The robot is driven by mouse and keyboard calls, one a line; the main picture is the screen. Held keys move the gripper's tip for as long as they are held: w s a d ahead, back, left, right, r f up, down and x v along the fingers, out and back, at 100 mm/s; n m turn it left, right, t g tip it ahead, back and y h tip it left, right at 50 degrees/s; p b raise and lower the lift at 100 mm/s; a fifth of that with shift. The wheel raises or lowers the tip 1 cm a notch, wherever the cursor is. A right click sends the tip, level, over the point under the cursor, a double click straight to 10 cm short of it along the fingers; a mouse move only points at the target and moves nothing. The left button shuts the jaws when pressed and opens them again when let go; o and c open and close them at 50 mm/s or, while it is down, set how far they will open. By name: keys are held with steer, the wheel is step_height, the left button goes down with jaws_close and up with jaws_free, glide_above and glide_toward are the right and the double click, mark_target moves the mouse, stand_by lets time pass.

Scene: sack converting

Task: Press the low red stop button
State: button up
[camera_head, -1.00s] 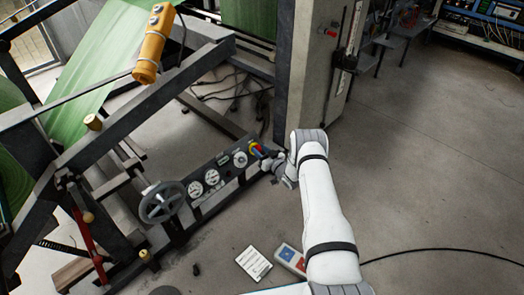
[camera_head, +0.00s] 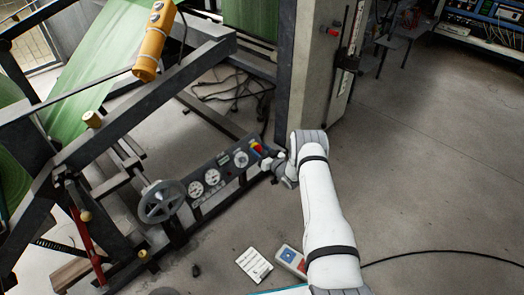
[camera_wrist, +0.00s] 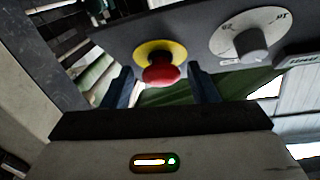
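The low red stop button (camera_wrist: 161,71) has a mushroom head on a yellow collar and sits on the dark, tilted control panel. It also shows in the head view (camera_head: 258,148), at the panel's right end. My gripper (camera_wrist: 162,84) is open and empty. In the wrist view its two dark blue fingers stand left and right of the button, with the red head between them in the picture. In the head view my gripper is just right of and below the button. I cannot tell whether anything touches the button.
A dial (camera_wrist: 252,42) sits right of the button in the wrist view. The panel also carries gauges (camera_head: 212,177), with a handwheel (camera_head: 161,201) to its left. A grey pillar (camera_head: 304,80) stands close behind my gripper, with another red control (camera_head: 333,31) higher up.

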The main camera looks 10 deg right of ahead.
steer(key=shift+o, duration=0.3)
steer(key=p+v, duration=0.2)
steer(key=v, duration=0.6)
steer(key=shift+p, duration=0.3)
steer(key=shift+w, duration=0.1)
